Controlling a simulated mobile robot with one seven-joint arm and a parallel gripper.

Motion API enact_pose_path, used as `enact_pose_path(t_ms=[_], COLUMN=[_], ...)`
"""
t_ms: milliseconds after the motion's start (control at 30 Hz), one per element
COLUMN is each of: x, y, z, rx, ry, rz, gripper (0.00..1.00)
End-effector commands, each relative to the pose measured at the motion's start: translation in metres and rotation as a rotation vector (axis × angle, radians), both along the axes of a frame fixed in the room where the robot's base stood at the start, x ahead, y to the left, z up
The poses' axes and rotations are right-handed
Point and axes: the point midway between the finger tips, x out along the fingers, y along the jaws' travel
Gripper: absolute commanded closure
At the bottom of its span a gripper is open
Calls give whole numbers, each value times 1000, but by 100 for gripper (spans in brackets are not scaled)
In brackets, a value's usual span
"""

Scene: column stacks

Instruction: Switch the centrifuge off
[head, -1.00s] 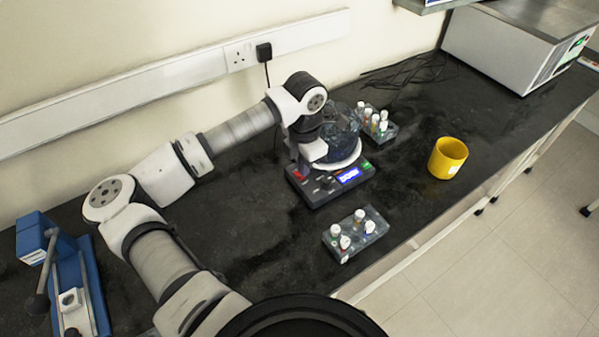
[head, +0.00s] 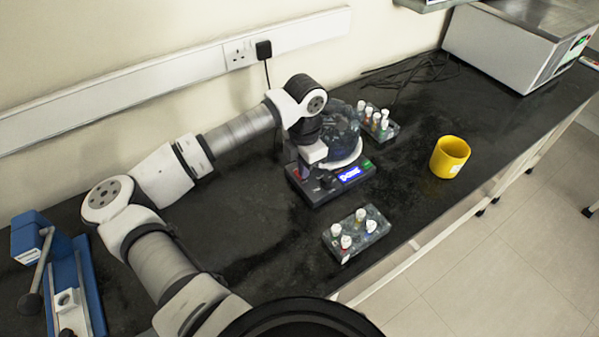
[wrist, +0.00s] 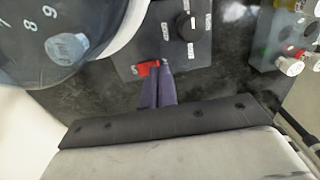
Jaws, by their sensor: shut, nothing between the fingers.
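The centrifuge (head: 325,191) is a dark box on the bench with a round, transparent top part and a lit blue display (head: 349,174). A green button (head: 367,164) is beside the display. In the wrist view its red switch (wrist: 146,69) is on the panel, below a black knob (wrist: 187,27). Numbered rotor positions show at the upper left. My gripper (wrist: 160,68) is shut and empty, its fingertips at the right end of the red switch and partly covering it. I cannot tell whether they touch. In the head view my wrist hides the fingertips.
Tube racks stand behind (head: 389,128) and in front (head: 340,238) of the centrifuge. A yellow cup (head: 450,158) is to the right. A blue lever press (head: 75,280) is at the left, a large grey machine (head: 500,50) at the back right. The bench between cup and centrifuge is clear.

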Motion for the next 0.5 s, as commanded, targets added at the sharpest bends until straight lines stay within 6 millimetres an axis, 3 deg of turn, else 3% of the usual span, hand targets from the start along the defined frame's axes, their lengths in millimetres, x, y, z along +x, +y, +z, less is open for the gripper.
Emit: enact_pose_path(t_ms=[500], x=[0], y=[0], z=[-8], rx=[0], ry=[0], rz=[0], gripper=[100])
